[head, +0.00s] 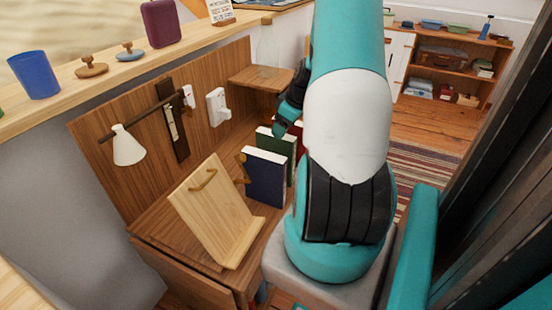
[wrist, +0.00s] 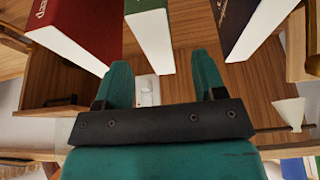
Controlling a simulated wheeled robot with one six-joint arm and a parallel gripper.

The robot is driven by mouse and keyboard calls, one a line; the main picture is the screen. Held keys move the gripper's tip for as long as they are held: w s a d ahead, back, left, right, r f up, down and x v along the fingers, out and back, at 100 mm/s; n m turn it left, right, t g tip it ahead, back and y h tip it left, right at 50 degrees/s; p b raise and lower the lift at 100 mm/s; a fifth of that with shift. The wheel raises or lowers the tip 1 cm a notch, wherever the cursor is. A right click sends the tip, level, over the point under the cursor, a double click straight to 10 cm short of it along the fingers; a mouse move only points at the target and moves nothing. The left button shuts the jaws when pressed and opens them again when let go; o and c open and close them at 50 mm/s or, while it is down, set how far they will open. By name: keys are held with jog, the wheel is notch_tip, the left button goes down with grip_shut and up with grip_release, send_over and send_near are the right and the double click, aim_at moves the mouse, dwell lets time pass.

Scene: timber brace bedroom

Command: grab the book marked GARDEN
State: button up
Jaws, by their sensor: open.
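Three upright books stand in a row, and I cannot read the word GARDEN on any of them. The dark blue book (head: 265,180) is nearest in the head view, the green book (head: 284,143) is behind it, and a sliver of the red book (head: 299,124) shows beyond. In the wrist view the red book (wrist: 85,22) is left, the green book (wrist: 146,6) in the middle, the dark blue book (wrist: 232,18) right. My gripper (wrist: 162,78) is open, its fingers pointing towards the green book; I cannot tell whether its edge is between them. My arm hides part of the head view.
A wooden easel-like stand (head: 215,210) stands close in front of the blue book. A white lamp (head: 128,147) and a white wall fitting (head: 216,106) are on the wooden back panel. A small wooden shelf (head: 262,78) juts out behind. A ledge above holds a blue cup (head: 35,75).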

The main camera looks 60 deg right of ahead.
aim_at(276, 141)
jog(key=shift+p+x, duration=0.3)
jog(key=shift+x, duration=3.2)
jog(key=shift+w+d+f, duration=0.1)
jog(key=shift+w, duration=0.05)
jog(key=shift+c, duration=0.5)
grip_shut()
